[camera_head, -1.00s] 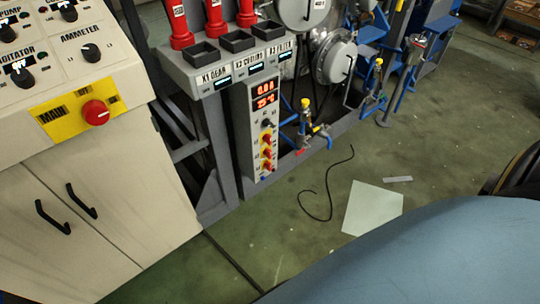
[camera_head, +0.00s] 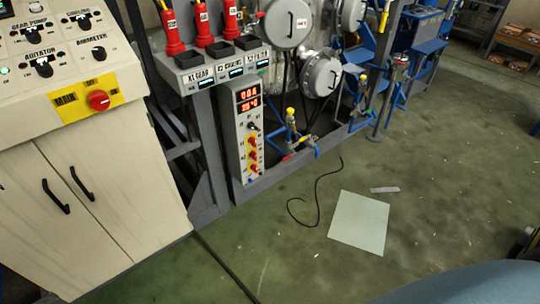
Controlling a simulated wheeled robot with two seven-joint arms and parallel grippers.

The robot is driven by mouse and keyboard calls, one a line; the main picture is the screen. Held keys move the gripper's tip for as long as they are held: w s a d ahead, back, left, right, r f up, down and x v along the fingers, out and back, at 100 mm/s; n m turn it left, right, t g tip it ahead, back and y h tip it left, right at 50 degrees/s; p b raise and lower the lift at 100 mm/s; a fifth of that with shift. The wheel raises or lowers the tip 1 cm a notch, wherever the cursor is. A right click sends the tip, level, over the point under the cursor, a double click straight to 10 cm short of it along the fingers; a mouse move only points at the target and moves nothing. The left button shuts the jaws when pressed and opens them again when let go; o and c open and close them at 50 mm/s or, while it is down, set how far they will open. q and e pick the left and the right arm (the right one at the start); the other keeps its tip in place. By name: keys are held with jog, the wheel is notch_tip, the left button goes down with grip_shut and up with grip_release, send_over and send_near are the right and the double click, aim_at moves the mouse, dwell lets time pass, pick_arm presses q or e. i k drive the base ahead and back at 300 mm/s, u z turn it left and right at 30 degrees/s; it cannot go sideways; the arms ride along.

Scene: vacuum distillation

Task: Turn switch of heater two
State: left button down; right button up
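The labels are too small to read, so I cannot tell which switch belongs to heater two. Neither of my grippers is in view.
A beige cabinet with a sloped panel (camera_head: 60,100) and a red main switch (camera_head: 98,101) stands at the left. Blue pipes and valves (camera_head: 292,140) are right of the box.

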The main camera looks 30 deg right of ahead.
aim_at(253, 154)
jog(key=z, duration=0.7)
jog(key=i, duration=1.65)
jog(key=u, duration=0.4)
